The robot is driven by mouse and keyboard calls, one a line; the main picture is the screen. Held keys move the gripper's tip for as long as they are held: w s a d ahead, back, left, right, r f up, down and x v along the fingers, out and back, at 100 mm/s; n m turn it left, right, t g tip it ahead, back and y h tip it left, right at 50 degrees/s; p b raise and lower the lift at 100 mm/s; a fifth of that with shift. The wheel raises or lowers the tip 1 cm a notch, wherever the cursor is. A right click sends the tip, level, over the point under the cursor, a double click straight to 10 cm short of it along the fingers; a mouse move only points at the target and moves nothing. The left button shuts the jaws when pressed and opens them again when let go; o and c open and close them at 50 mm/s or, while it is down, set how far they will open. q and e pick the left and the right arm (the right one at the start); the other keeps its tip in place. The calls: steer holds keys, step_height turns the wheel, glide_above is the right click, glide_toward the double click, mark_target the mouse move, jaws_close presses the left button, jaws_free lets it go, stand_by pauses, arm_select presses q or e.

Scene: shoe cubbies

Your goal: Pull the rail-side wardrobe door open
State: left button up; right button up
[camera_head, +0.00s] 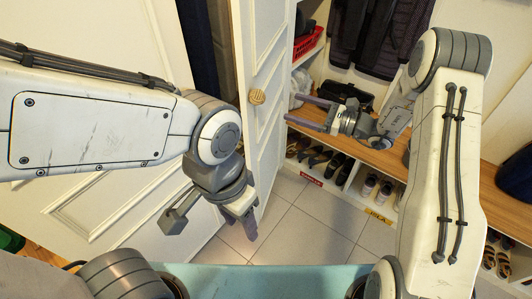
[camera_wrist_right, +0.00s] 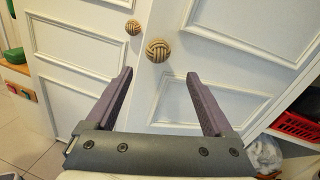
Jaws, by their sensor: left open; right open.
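A white panelled wardrobe door (camera_head: 275,60) with a round woven knob (camera_head: 257,96) stands at an angle, ajar, beside the coats. A second white door (camera_head: 90,40) fills the left, with dark clothes in the gap between them. In the right wrist view two woven knobs show, a nearer one (camera_wrist_right: 158,50) and a farther one (camera_wrist_right: 133,27). My right gripper (camera_head: 290,108) is open and empty, pointing left near the knobbed door. In its wrist view, the nearer knob lies beyond and between the fingertips (camera_wrist_right: 160,73). My left gripper (camera_head: 208,226) is open and empty, low before the doors.
A wooden bench (camera_head: 385,155) with shoe cubbies (camera_head: 340,180) below stands right of the door. A red basket (camera_head: 308,42) and dark coats (camera_head: 385,30) are behind it. Tiled floor (camera_head: 310,220) between is clear. A teal surface (camera_head: 270,280) lies at the front.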

steer(key=s+a+f+n+g+h+b, duration=0.1)
steer(key=s+a+n+g+b, duration=0.1)
steer(key=s+a+n+g, duration=0.2)
steer(key=s+a+f+n+g+h+b, duration=0.1)
steer(key=s+a+n+g, duration=0.3)
steer(key=s, duration=0.5)
steer(key=shift+s+a+f+g+b, duration=0.25)
steer(key=shift+a+f+g+b, duration=0.15)
steer(key=shift+b, duration=0.35)
